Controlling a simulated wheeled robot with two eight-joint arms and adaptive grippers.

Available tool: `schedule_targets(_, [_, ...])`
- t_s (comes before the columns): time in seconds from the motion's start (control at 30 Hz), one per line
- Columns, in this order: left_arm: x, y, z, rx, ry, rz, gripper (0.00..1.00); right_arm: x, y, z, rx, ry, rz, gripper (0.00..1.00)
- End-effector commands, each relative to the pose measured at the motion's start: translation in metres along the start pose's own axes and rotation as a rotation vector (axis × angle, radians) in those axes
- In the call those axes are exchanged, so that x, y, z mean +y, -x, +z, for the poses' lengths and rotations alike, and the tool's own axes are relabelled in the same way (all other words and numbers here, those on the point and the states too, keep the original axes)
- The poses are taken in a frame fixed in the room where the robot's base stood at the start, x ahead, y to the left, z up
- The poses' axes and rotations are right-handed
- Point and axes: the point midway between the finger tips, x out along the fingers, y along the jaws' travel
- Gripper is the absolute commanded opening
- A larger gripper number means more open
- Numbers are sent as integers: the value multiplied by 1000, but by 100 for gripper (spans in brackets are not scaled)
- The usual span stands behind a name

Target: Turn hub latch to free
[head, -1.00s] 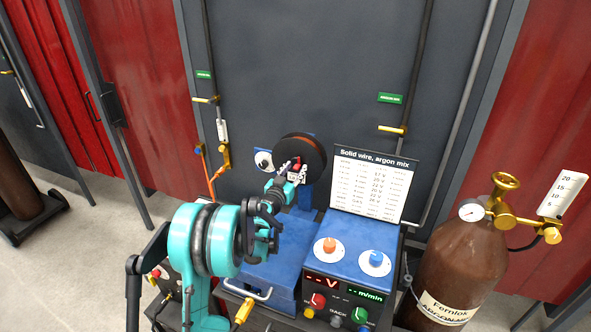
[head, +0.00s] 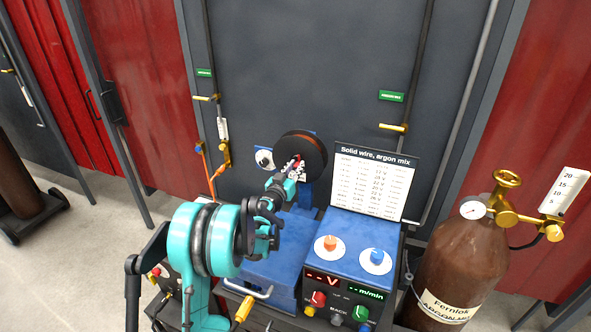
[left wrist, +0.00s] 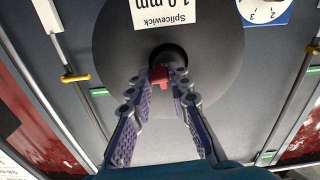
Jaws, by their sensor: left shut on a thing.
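The dark wire spool (head: 312,148) stands upright on a blue mount behind the blue feeder. In the left wrist view its dark flange (left wrist: 215,62) fills the middle, with a dark hub opening at its centre. The small red hub latch (left wrist: 160,75) shows there, between the fingertips of my left gripper (left wrist: 162,84). These fingers are shut on the latch. In the head view my left gripper (head: 293,172) reaches the spool's face and covers much of the hub. My right gripper is not in view.
A blue unit with dials (head: 352,246) and a settings chart (head: 373,183) stands right of my left arm. A brown argon cylinder (head: 460,262) with a brass regulator is farther right. A grey panel (head: 310,70) closes the back.

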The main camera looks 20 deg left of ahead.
Motion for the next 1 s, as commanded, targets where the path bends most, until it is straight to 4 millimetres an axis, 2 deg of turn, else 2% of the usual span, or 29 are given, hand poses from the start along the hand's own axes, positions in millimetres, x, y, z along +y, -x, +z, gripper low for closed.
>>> schedule_targets(0.4, [-2,0,3,0,354,-1,0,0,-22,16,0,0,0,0])
schedule_targets(1.0, [-4,0,3,1,924,-1,0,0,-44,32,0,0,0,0])
